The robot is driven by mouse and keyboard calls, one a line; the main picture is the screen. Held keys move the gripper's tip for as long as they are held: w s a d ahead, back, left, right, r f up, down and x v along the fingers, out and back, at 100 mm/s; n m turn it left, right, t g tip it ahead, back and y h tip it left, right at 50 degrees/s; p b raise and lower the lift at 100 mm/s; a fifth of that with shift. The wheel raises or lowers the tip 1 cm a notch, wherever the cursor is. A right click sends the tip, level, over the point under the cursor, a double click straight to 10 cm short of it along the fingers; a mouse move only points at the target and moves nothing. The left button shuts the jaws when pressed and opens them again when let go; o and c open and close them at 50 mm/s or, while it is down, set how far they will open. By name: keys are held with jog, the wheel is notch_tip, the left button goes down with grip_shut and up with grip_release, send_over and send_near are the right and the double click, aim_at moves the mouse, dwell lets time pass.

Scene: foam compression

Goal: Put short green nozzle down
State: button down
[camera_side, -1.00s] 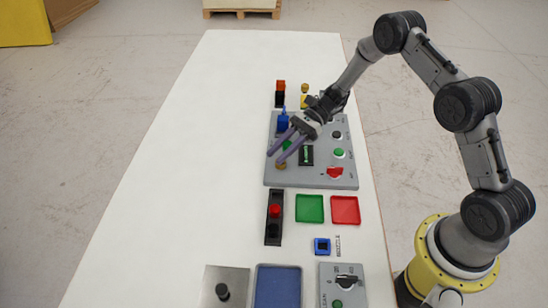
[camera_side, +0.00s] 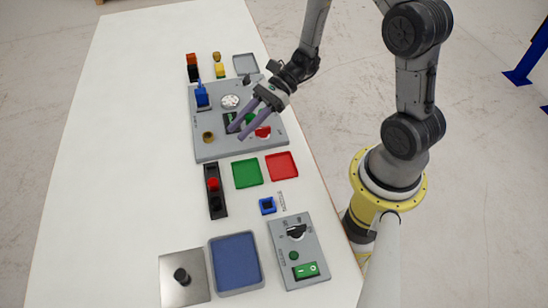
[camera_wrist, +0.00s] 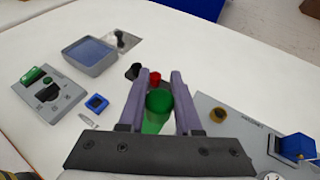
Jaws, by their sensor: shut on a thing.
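My gripper (camera_side: 236,133) is above the middle front part of the grey panel in the side view. In the wrist view my gripper (camera_wrist: 160,76) is shut on the short green nozzle (camera_wrist: 158,103), a green cylinder held between its purple fingers. The nozzle cannot be made out clearly in the side view. The green square tray (camera_side: 247,173) lies in front of the panel, apart from the fingertips. How high the nozzle is above the panel is hard to tell.
The grey panel (camera_side: 205,152) carries a blue upright part (camera_side: 201,96), a brass ring (camera_side: 208,136) and knobs. A red tray (camera_side: 281,165), black strip with red button (camera_side: 214,190), small blue socket (camera_side: 267,206), control box (camera_side: 300,250) and blue tray (camera_side: 236,262) stand nearer. The left tabletop is clear.

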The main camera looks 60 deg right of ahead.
aim_at(272, 170)
jog(key=shift+s+d+f+m+t+h, duration=0.5)
jog(key=shift+s+f+m+t, duration=0.5)
jog(key=shift+f, duration=1.15)
jog(key=shift+s+d+f+m+t+h, duration=0.25)
jog(key=shift+s+f+m+t+h, duration=0.55)
jog(key=shift+f, duration=1.3)
jog(key=shift+s+d+f+m+t+h, duration=0.35)
jog(key=shift+s+f+m+t, duration=0.8)
jog(key=shift+f, duration=1)
jog(key=shift+s+f, duration=0.1)
jog(key=shift+s, duration=0.15)
